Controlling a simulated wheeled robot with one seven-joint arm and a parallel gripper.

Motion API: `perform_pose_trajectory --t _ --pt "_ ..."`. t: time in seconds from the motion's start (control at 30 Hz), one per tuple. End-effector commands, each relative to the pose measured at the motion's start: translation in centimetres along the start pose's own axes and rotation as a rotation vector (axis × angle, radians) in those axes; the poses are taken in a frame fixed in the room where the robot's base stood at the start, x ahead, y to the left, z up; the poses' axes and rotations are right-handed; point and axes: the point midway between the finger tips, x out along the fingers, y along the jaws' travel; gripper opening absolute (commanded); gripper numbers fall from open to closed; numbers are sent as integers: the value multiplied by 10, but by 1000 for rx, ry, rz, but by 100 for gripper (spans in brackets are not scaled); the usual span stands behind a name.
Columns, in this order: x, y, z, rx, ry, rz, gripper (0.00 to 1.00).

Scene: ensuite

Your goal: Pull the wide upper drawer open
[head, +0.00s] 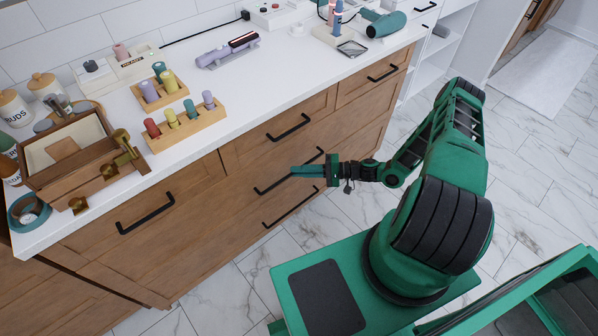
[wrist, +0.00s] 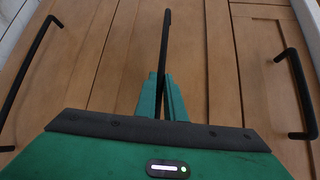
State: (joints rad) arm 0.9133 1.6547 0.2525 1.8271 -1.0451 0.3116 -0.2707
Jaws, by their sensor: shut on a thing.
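The wide upper drawer (head: 243,191) is a wooden front below the row of smaller framed drawers. Its long black bar handle (head: 270,185) runs across it. My green gripper (head: 306,171) reaches it from the right in the head view and is shut on this handle. In the wrist view the handle (wrist: 166,40) stands between the two green fingers of the gripper (wrist: 162,95), which cover its lower part. The drawer front looks flush with the cabinet; no gap is visible.
A smaller drawer's handle (head: 288,128) lies above and another wide drawer's handle (head: 292,206) below. The white countertop (head: 235,80) carries a wooden box (head: 70,150), peg blocks (head: 186,125) and a hair dryer (head: 385,23). Tiled floor (head: 235,290) before the cabinet is clear beside my base.

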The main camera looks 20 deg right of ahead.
Motion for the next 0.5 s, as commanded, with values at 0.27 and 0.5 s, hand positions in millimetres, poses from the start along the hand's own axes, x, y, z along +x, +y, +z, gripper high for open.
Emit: perform_pose_trajectory --t 0.27,0.5 --pt "-19 8 18 4 -1 5 0" --pt "-49 16 48 5 -1 6 0"
